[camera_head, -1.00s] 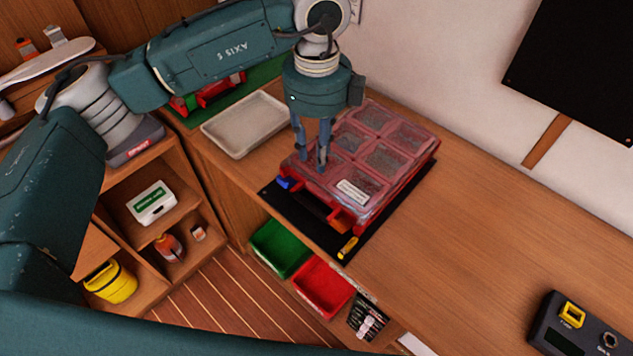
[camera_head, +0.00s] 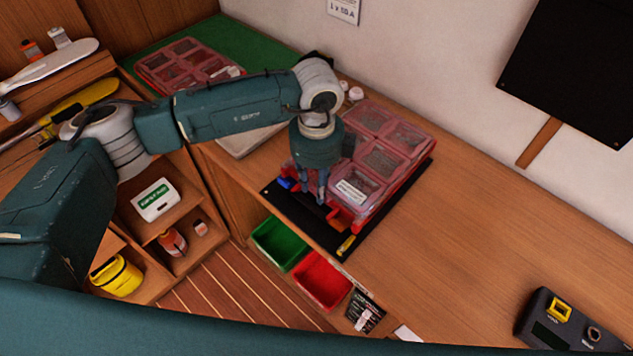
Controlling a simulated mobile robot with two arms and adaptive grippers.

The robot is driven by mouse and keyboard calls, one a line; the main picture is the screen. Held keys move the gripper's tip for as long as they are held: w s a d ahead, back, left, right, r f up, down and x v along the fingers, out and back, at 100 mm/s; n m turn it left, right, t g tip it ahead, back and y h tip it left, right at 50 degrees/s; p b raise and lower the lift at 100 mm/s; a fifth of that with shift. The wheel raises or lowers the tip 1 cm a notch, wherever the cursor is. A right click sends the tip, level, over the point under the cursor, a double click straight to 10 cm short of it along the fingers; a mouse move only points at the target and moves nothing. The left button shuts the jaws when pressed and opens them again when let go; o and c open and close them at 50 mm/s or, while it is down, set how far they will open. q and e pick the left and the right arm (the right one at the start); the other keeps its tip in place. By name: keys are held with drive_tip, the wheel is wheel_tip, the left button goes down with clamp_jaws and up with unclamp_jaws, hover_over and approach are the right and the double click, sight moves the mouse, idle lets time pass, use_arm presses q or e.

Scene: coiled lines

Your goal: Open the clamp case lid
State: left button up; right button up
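The clamp case (camera_head: 385,160) is a red case with a clear, compartmented lid and a white label. It sits on a black mat (camera_head: 283,203) on the wooden bench, and its lid looks closed. My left gripper (camera_head: 311,198) points down at the case's front left edge, beside a blue latch (camera_head: 288,184). Its fingers look slightly apart, but whether they touch the case or hold anything is unclear. An orange-red part (camera_head: 340,218) shows at the front edge right of the fingers. My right gripper is not in view.
A second red compartment case (camera_head: 190,65) lies on a green mat (camera_head: 240,35) at the back left. A pale tray (camera_head: 243,143) is partly behind my arm. Green (camera_head: 278,243) and red bins (camera_head: 322,280) hang below the bench front.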

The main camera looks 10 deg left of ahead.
use_arm(q)
clamp_jaws()
drive_tip(key=shift+r, duration=0.15)
drive_tip(key=w+d+r, duration=0.2)
drive_tip(key=w+r, duration=0.1)
drive_tip(key=r, duration=0.7)
drive_tip(key=w+d+r+p, duration=0.1)
drive_tip(key=w+d+r, duration=0.1)
drive_tip(key=r, duration=0.7)
drive_tip(key=shift+w+d+r, duration=0.35)
drive_tip(key=shift+w+d, duration=0.05)
drive_tip(key=shift+w, duration=0.25)
unclamp_jaws()
drive_tip(key=shift+w+f, duration=0.15)
drive_tip(key=shift+f, duration=0.05)
